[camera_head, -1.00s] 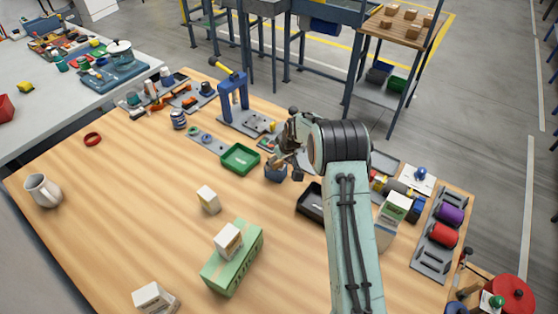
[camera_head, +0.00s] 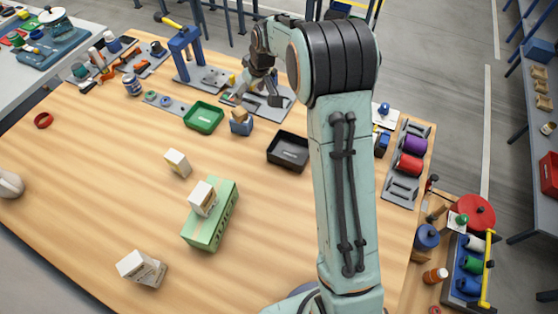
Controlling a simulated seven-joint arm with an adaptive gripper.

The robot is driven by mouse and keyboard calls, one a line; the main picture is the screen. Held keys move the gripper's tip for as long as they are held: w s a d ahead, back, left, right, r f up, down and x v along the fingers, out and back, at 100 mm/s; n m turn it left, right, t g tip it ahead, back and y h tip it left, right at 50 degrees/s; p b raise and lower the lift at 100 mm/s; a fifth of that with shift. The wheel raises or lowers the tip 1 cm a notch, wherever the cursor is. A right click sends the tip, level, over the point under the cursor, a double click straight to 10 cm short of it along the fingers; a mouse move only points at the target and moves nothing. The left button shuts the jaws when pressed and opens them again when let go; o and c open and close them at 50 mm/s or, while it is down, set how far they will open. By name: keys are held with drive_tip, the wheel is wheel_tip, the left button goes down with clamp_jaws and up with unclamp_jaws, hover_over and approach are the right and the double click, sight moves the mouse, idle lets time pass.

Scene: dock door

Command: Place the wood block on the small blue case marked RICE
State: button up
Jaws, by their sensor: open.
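A small blue case (camera_head: 241,128) stands on the wooden table, right of the green tray. Its label is too small to read. A tan wood block (camera_head: 240,114) appears to rest on top of it. My gripper (camera_head: 262,96) is open, behind and slightly right of the case, over the grey plate area. It looks apart from the block, with nothing visible in its fingers. The fingers are small and dark here, so their detail is hard to make out.
A green tray (camera_head: 204,117) and a black tray (camera_head: 288,152) flank the case. A white box (camera_head: 201,198) sits on a green carton (camera_head: 211,218) nearer the front. Other white boxes stand on the table. A blue press-like frame (camera_head: 187,55) stands behind.

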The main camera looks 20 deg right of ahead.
drive_tip(key=s+a+r+m+g, duration=0.1)
drive_tip(key=s+r, duration=0.3)
drive_tip(key=s, duration=0.4)
drive_tip(key=s+a+r+g, duration=0.15)
drive_tip(key=s+r, duration=0.25)
drive_tip(key=s, duration=0.5)
drive_tip(key=s+f+m+g, duration=0.1)
drive_tip(key=s+m, duration=0.1)
drive_tip(key=s, duration=1.8)
drive_tip(key=shift+a+g+h, duration=0.35)
drive_tip(key=shift+a+h, duration=0.05)
